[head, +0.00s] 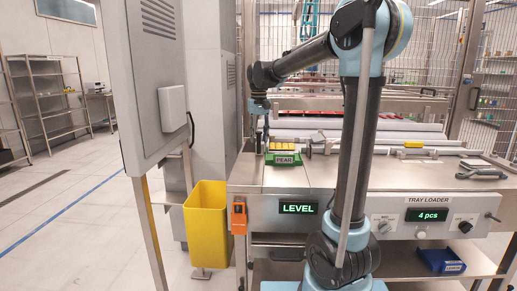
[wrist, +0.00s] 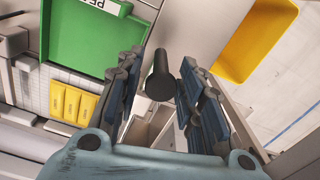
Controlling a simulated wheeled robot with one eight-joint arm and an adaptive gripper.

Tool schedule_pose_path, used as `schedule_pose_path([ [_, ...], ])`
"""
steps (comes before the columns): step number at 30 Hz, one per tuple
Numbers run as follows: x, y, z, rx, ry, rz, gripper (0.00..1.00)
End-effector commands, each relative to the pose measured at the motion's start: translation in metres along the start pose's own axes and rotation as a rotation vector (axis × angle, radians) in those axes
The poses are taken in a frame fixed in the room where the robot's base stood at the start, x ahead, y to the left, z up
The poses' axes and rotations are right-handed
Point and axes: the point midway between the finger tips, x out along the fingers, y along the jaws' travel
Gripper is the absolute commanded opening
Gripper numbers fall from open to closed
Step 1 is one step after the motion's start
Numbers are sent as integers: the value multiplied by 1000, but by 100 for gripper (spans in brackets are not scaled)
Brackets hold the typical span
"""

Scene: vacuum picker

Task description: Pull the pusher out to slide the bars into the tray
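A green tray (head: 284,160) marked with a label starting "PEA" sits at the near edge of the machine top; it also shows at upper left in the wrist view (wrist: 75,45). Several yellow bars (wrist: 72,103) lie in a row just behind the tray, also visible in the head view (head: 281,146). A dark round-ended handle (wrist: 160,80), perhaps the pusher's, stands between the fingers of my gripper (wrist: 158,68). In the head view my gripper (head: 262,140) is left of the tray, small and partly unclear.
A yellow bin (head: 206,222) stands on the floor left of the machine. A grey cabinet (head: 160,80) is at the left. The machine front has a "LEVEL" display (head: 297,208) and a "4 pcs" display (head: 427,214). My arm hides part of the machine top.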

Motion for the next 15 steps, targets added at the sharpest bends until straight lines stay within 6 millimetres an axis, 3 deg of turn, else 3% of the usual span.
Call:
schedule_pose_path([
  [6,32,0,0,0,0,0,35],
  [15,49,0,0,0,0,0,35],
])
